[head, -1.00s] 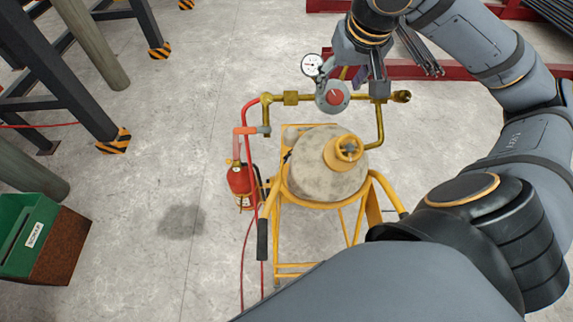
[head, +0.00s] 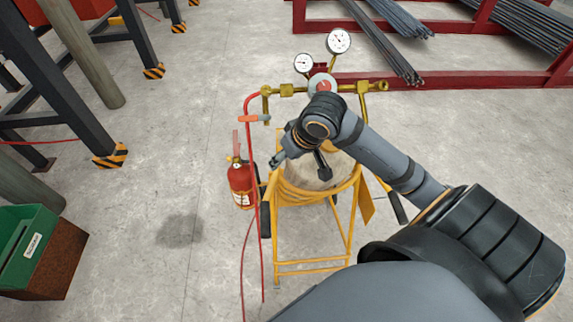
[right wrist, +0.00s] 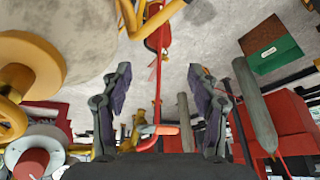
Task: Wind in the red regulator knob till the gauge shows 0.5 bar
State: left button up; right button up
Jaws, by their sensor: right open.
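The red regulator knob (head: 322,85) sits on a grey round body on the brass pipe, partly covered below by my right wrist. It also shows at the lower left of the right wrist view (right wrist: 32,163). A small gauge (head: 304,63) and a larger gauge (head: 338,40) stand above the pipe; their readings are too small to tell. My right gripper (head: 302,167) is open and empty, nearer than the knob and apart from it, over the cylinder (head: 316,178). Both its fingers (right wrist: 161,80) are spread apart in the right wrist view. My left gripper is not in view.
The yellow cart frame (head: 310,270) carries the cylinder and pipe. A red hose (head: 250,150), an orange-handled valve (head: 254,118) and a fire extinguisher (head: 240,186) are at its left. Red rebar racks (head: 440,78) lie behind.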

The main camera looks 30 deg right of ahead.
notch_tip(320, 180, down, 10)
jog(key=s+a, duration=0.1)
jog(key=shift+s+r, duration=0.15)
jog(key=shift+s, duration=0.25)
jog(key=s+d+f+m+g+h+b, duration=0.1)
jog(key=s+d+f+b, duration=0.15)
jog(key=f, duration=0.95)
jog(key=s+d+f+b, duration=0.1)
jog(key=d+f+b, duration=0.15)
jog(key=f, duration=0.95)
jog(key=s+d+f+m+g+h+b, duration=0.15)
jog(key=d+f, duration=0.25)
jog(key=f, duration=0.9)
jog(key=s+a+f+n+b, duration=0.1)
jog(key=s+a+f+b, duration=0.1)
jog(key=s+f, duration=0.8)
jog(key=s+a+f+n+g+b, duration=0.1)
jog(key=s+a+f, duration=0.3)
jog(key=s+f, duration=0.7)
jog(key=s+n+y+b, duration=0.1)
jog(key=s, duration=0.3)
jog(key=shift+s, duration=0.4)
jog(key=shift+g, duration=0.25)
